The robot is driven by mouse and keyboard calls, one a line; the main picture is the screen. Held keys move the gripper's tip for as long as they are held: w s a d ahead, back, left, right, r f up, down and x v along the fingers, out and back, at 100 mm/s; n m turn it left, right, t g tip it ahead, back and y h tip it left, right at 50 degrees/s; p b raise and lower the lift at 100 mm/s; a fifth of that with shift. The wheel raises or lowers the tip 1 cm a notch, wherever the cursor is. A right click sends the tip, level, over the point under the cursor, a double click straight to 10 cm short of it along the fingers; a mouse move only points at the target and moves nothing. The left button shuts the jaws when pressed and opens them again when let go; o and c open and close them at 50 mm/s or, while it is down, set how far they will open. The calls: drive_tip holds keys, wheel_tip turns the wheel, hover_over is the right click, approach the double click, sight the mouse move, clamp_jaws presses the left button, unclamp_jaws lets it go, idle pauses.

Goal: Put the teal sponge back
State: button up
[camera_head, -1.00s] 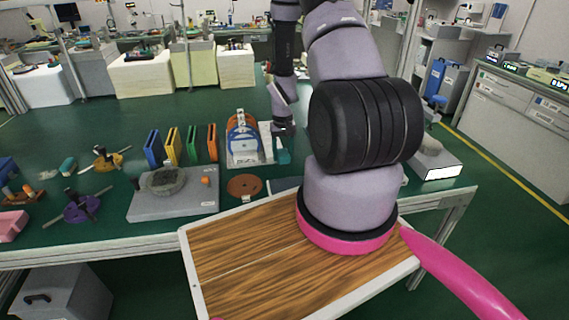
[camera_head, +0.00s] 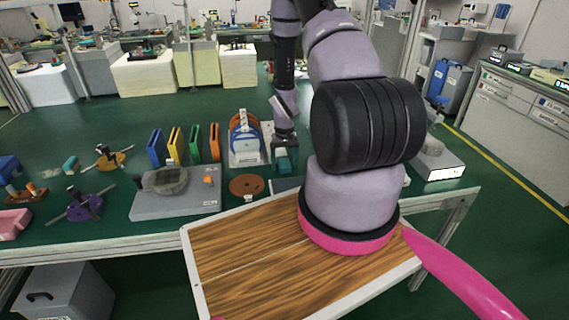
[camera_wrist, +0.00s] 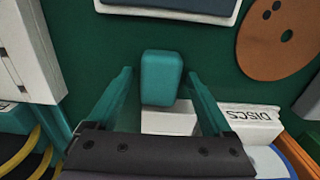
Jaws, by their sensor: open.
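The teal sponge (camera_wrist: 161,78) is a small rounded block in the middle of the wrist view, over the green bench top. A white block (camera_wrist: 168,122) shows right beside its lower end. My gripper (camera_wrist: 158,74) is open, with one teal finger on each side of the sponge and a gap visible on both sides. In the head view my gripper (camera_head: 284,160) is low over the bench, right of the disc rack; the sponge there cannot be told clearly from the teal fingers. Another small teal block (camera_head: 70,163) lies at the far left of the bench.
The disc rack (camera_head: 246,148) stands close left of my gripper; its DISCS label (camera_wrist: 252,118) shows in the wrist view. A brown holed disc (camera_head: 246,185) and a dark flat tray (camera_head: 286,184) lie nearby. Coloured upright holders (camera_head: 175,145) stand further left.

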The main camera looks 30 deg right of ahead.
wheel_tip(320, 180, up, 13)
wheel_tip(320, 180, up, 13)
drive_tip(key=t, duration=0.2)
hover_over(284, 162)
drive_tip(key=a, duration=0.3)
drive_tip(key=s+a+r+t, duration=0.1)
drive_tip(key=s+a+r, duration=0.2)
drive_tip(key=r, duration=0.9)
drive_tip(key=s+a+r+t+y, duration=0.1)
drive_tip(key=s+a+r+t, duration=0.1)
drive_tip(key=s+r, duration=0.5)
drive_tip(key=s+a+r+m+t+y, duration=0.1)
drive_tip(key=s+a+r+t, duration=0.1)
drive_tip(key=s+a+r, duration=0.3)
drive_tip(key=s+r, duration=0.3)
drive_tip(key=s, duration=0.2)
drive_tip(key=shift+a+r, duration=0.15)
drive_tip(key=shift+r, duration=0.1)
